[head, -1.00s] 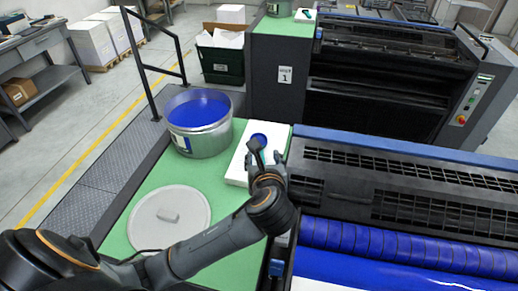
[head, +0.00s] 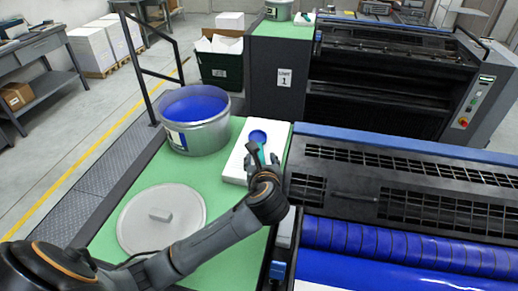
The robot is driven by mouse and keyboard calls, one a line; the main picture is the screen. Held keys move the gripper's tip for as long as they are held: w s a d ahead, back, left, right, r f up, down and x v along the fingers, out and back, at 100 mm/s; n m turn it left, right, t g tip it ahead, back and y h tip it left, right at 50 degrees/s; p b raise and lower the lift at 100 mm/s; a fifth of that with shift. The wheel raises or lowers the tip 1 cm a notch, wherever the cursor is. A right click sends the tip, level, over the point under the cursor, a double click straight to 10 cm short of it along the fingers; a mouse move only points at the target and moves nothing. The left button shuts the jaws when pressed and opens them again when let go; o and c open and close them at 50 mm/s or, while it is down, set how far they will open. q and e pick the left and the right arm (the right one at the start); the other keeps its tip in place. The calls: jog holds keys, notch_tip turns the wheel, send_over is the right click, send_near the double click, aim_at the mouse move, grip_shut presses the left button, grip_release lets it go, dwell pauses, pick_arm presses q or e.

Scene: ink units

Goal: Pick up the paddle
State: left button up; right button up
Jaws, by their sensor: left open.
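The paddle, with a round blue head (head: 258,136) and a teal handle, lies on a white slab (head: 281,133) on the green worktop (head: 112,240). My left gripper (head: 263,158) is over the near end of the slab, its open fingers pointing toward the paddle. The teal handle shows between the two fingers; I cannot tell whether they touch it. The gripper hides the handle's near end. My right gripper is out of view.
An open tin of blue ink (head: 197,140) stands left of the slab, and its grey lid (head: 160,222) lies flat nearer me. A black press (head: 345,165) with blue rollers stands on the right. A dark handrail (head: 140,55) rises at the back left.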

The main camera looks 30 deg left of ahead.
aim_at(260, 152)
pick_arm(q)
jog(key=shift+x, duration=1)
jog(key=shift+w+a+f+p, duration=0.25)
jog(key=shift+w+p, duration=0.1)
jog(key=shift+w, duration=0.1)
jog(key=p+x, duration=0.1)
jog(key=x, duration=0.3)
jog(key=shift+f, duration=0.2)
jog(key=shift+c, duration=0.2)
grip_shut()
